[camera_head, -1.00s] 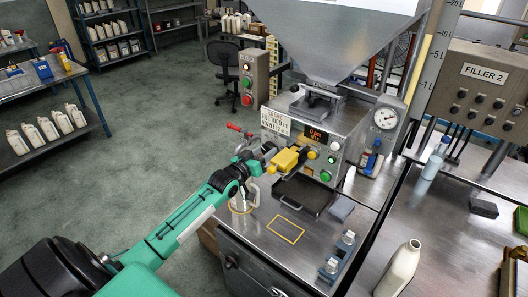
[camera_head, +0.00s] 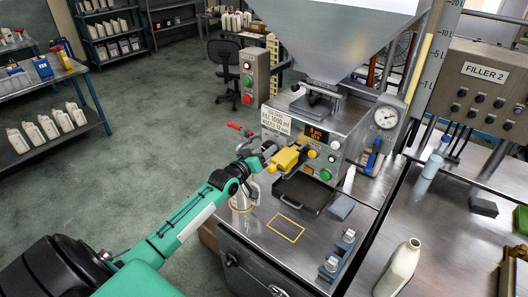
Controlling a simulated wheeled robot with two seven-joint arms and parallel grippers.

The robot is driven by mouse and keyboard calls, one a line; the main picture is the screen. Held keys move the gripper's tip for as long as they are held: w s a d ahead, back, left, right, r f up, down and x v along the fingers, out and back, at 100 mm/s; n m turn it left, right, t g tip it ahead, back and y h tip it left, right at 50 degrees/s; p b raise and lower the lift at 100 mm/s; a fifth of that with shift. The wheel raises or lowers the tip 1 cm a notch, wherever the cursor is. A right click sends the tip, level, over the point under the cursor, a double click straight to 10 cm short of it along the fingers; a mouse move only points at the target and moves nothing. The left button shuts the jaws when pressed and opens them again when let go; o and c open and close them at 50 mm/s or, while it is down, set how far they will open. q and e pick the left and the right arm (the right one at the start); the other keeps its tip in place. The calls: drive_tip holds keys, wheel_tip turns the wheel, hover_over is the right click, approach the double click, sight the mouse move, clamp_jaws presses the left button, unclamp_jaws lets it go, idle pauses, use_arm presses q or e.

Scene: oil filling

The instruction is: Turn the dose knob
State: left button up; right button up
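My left gripper (camera_head: 266,152) is at the left side of the steel filling machine (camera_head: 318,128), level with the yellow block (camera_head: 285,159) on its front. The fingertips are at or near a small grey part there, perhaps the dose knob. The gripper hides most of that part, so its shape and whether the fingers close on it cannot be told. A display (camera_head: 314,135) with lit digits and a white label plate (camera_head: 276,120) are on the machine's front. The label's small text is hard to read. My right gripper does not show.
A red-handled lever (camera_head: 234,126) sticks out just behind my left gripper. A black drip tray (camera_head: 301,194) lies under the yellow block. A white bottle (camera_head: 399,268) stands front right.

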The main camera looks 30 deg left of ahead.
use_arm(q)
drive_tip(key=o, duration=0.4)
drive_tip(key=shift+f, duration=0.1)
drive_tip(key=shift+s+a+b, duration=0.15)
drive_tip(key=shift+s+b, duration=0.55)
drive_tip(key=shift+s, duration=1.6)
drive_tip(key=shift+s+a+b, duration=0.2)
drive_tip(key=shift+s+b, duration=0.55)
drive_tip(key=shift+s, duration=1.55)
drive_tip(key=shift+s+a+b, duration=0.15)
drive_tip(key=shift+s+b, duration=0.55)
drive_tip(key=shift+s, duration=1.6)
